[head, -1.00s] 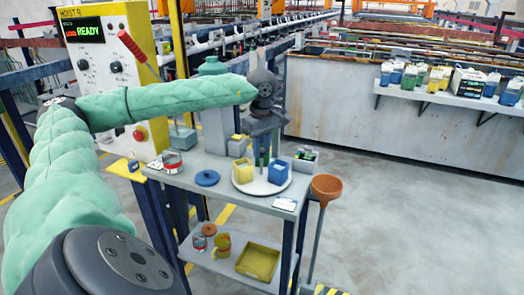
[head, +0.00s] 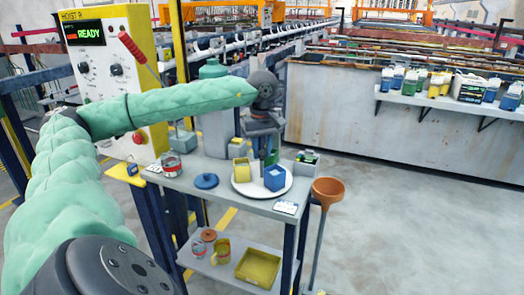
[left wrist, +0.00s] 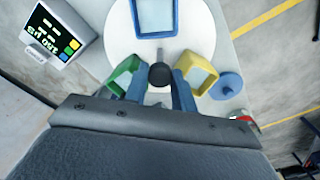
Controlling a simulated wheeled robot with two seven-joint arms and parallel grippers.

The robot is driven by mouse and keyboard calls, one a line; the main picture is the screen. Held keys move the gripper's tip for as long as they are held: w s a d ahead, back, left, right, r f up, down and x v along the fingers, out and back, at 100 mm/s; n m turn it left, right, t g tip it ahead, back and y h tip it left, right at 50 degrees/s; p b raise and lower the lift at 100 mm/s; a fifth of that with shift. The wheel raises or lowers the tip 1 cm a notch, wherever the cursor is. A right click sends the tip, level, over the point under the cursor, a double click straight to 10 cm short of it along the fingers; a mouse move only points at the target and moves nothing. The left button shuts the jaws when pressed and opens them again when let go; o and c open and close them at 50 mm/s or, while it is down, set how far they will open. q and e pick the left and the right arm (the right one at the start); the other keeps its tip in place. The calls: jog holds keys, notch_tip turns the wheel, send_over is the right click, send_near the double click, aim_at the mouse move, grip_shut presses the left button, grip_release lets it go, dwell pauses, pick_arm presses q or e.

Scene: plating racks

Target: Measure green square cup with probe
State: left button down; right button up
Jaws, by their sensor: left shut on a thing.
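A white round plate (head: 244,188) on the grey table carries square cups. The blue cup (head: 275,178) and yellow cup (head: 241,170) show in the head view; the green square cup there is mostly hidden behind my gripper. In the left wrist view the green cup (left wrist: 123,75) is left of the fingers, the yellow cup (left wrist: 197,72) right and the blue cup (left wrist: 155,15) beyond. My left gripper (head: 268,152) is above the plate's back part. It is shut on the probe (left wrist: 160,75), a dark round grip with a thin metal rod. Whether the rod touches anything is unclear. My right gripper is out of view.
A meter with a display (left wrist: 55,28) lies beside the plate. A blue lid (head: 206,181), a can (head: 171,164) and a small box (head: 307,157) are on the table. An orange funnel (head: 328,188) stands right of it. Open floor lies to the right.

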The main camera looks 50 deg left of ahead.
pick_arm(q)
jog(key=shift+a+r, duration=0.15)
jog(key=shift+r, duration=0.1)
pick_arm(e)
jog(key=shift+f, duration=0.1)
pick_arm(q)
jog(key=c, duration=1.3)
grip_release()
jog(key=shift+o, duration=0.8)
jog(key=shift+f, duration=0.15)
notch_tip(320, 180, up, 7)
jog(key=shift+r, duration=0.4)
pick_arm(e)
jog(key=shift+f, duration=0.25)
